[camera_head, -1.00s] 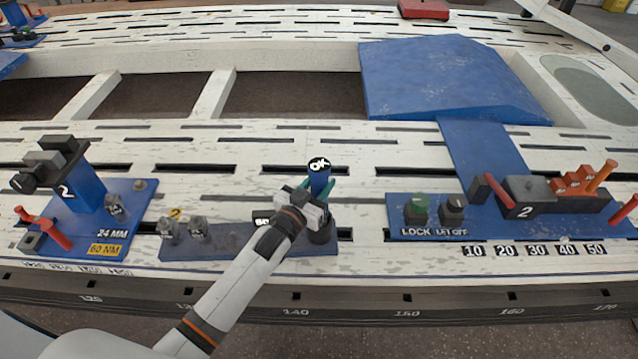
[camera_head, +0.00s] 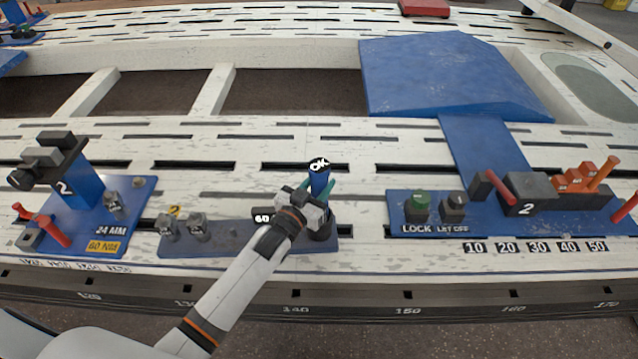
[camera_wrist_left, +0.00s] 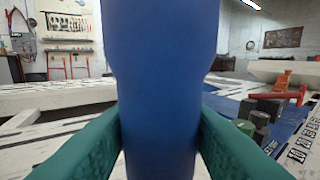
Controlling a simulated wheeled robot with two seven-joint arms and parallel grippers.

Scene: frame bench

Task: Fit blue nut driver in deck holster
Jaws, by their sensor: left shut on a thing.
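The blue nut driver (camera_head: 319,181) stands upright in the head view, with a black cap marked in white on top. My left gripper (camera_head: 318,192) is shut on it, its green fingers on either side of the handle. In the left wrist view the blue handle (camera_wrist_left: 160,80) fills the middle between the green fingers. The dark deck holster (camera_head: 321,231) is directly below, at the right end of a blue-grey plate (camera_head: 240,238). The driver's lower end is hidden by my gripper, so I cannot tell how deep it sits. My right gripper is not in view.
Grey sockets (camera_head: 168,226) stand on the left of the plate. A blue station with a clamp post (camera_head: 84,185) is further left. A blue panel with a green button (camera_head: 418,201) and red levers is to the right. Slotted white deck lies clear behind the holster.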

